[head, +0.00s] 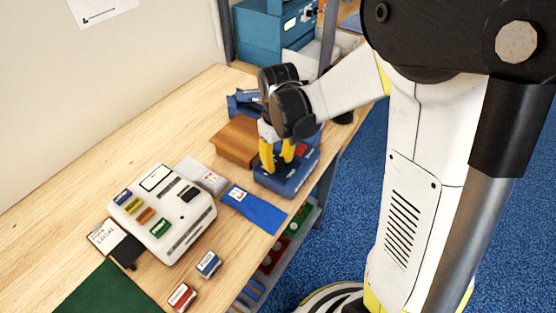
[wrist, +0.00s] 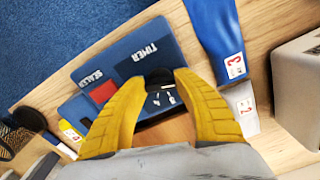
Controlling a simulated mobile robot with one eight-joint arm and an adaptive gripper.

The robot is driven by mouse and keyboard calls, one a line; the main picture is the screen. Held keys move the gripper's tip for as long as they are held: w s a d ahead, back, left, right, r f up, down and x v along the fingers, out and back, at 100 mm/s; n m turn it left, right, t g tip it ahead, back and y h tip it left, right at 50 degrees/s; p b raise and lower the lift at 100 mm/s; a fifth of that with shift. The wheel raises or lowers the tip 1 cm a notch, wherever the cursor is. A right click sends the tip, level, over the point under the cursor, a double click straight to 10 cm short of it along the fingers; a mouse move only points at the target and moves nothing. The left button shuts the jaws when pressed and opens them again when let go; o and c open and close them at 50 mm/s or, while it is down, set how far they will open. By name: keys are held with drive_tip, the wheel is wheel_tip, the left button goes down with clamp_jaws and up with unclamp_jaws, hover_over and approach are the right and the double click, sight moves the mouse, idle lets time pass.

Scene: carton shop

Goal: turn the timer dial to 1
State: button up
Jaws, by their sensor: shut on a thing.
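The blue timer box (head: 285,183) stands near the table's right edge. In the wrist view its top (wrist: 152,45) carries a TIMER label and a SEALER label beside a red part (wrist: 103,92). My gripper (head: 277,168) points down onto the box. In the wrist view my yellow fingers (wrist: 160,80) are shut on the dark dial (wrist: 158,76), which shows between the fingertips.
A brown wooden block (head: 235,140) stands left of the timer box. A blue strip labelled 3 (head: 255,208) and a grey piece labelled 2 (head: 202,174) lie nearby. A white label machine (head: 160,212) stands farther left. Blue cases (head: 262,35) stand behind.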

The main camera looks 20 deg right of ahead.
sight(278, 161)
idle(0.4)
drive_tip(key=o, duration=1.2)
drive_tip(key=shift+c, duration=0.2)
wheel_tip(278, 161, up, 12)
